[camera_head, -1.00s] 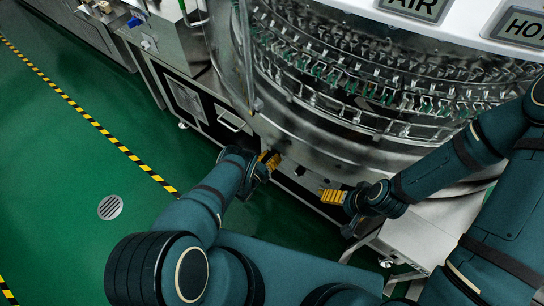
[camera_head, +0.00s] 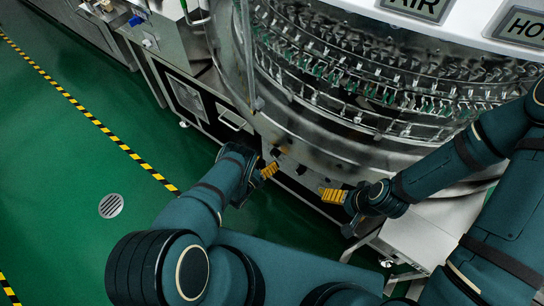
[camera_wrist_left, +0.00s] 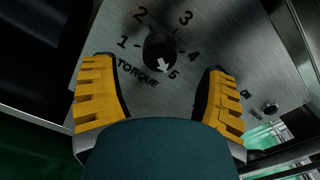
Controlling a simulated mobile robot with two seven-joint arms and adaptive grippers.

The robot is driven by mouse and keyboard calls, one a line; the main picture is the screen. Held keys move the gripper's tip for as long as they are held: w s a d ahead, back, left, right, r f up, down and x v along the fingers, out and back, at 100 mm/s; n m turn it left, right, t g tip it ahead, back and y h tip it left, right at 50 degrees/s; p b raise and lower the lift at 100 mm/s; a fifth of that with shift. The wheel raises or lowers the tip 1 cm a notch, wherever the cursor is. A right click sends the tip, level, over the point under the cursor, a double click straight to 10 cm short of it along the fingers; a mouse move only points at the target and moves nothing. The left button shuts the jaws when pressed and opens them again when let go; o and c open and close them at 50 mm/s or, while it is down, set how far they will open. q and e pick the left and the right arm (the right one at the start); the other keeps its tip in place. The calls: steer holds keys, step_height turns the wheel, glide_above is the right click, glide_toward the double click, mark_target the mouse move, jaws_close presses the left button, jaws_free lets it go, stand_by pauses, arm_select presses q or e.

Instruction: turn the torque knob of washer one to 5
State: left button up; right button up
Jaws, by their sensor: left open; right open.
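The black torque knob (camera_wrist_left: 158,46) shows in the left wrist view on a metal panel (camera_wrist_left: 235,45) marked 1 to 5 and TORQUE. Its white arrow (camera_wrist_left: 163,65) points down and slightly right, toward the 5 (camera_wrist_left: 173,73). My left gripper (camera_head: 268,169) is open in front of the washer's (camera_head: 330,150) lower side. In the left wrist view its yellow fingers (camera_wrist_left: 161,67) are spread on either side of the knob, apart from it. My right gripper (camera_head: 331,195) is open and empty near the washer's lower front. The knob cannot be made out in the head view.
A small round button (camera_wrist_left: 270,108) sits on the panel right of the knob. A metal cabinet with a handle (camera_head: 231,118) stands left of the washer. A white box (camera_head: 420,240) lies below my right arm. Green floor (camera_head: 60,170) is open at the left.

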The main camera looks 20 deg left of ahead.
arm_select(q)
steer(key=v, duration=0.7)
steer(key=shift+s+a, duration=0.15)
steer(key=shift+s, duration=0.2)
steer(key=shift+r, duration=0.1)
steer(key=w+a+r+n+g+y, duration=0.35)
steer(key=r+n+g+y, duration=0.25)
steer(key=n, duration=1.3)
steer(key=s+d+r+n+g+h, duration=0.3)
steer(key=s+d+r+n+g, duration=0.6)
steer(key=s+d+r+n, duration=0.5)
step_height(320, 180, up, 4)
steer(key=s+n, duration=0.1)
steer(key=n, duration=0.1)
steer(key=shift+s+d+r+n+h, duration=0.2)
steer(key=shift+s+d+n+h, duration=0.1)
steer(key=shift+d+n+h, duration=0.1)
steer(key=shift+a, duration=0.1)
steer(key=c, duration=0.5)
arm_select(e)
steer(key=c, duration=0.7)
arm_select(q)
steer(key=shift+s, duration=0.1)
arm_select(e)
steer(key=shift+s+d, duration=0.1)
steer(key=shift+s, duration=0.05)
